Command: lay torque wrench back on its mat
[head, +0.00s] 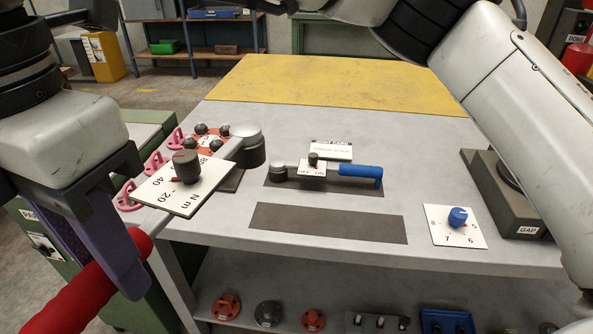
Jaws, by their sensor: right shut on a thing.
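The torque wrench has a red handle (95,287), a white scale plate (163,196) marked N.m with a dark knob, and a grey round head (246,131). My right gripper (122,268), at the lower left, is shut on the red handle. The wrench slants from lower left toward the table's left part, its head farthest from me. It appears raised; its height is hard to judge. A bare dark mat (328,222) lies at the table's front middle, right of the wrench. My left gripper is not in view.
A blue-handled tool (358,172) with an OFF/ON plate lies on another dark mat behind the bare one. A dial plate (455,233) and grey GAP block (510,205) are at right.

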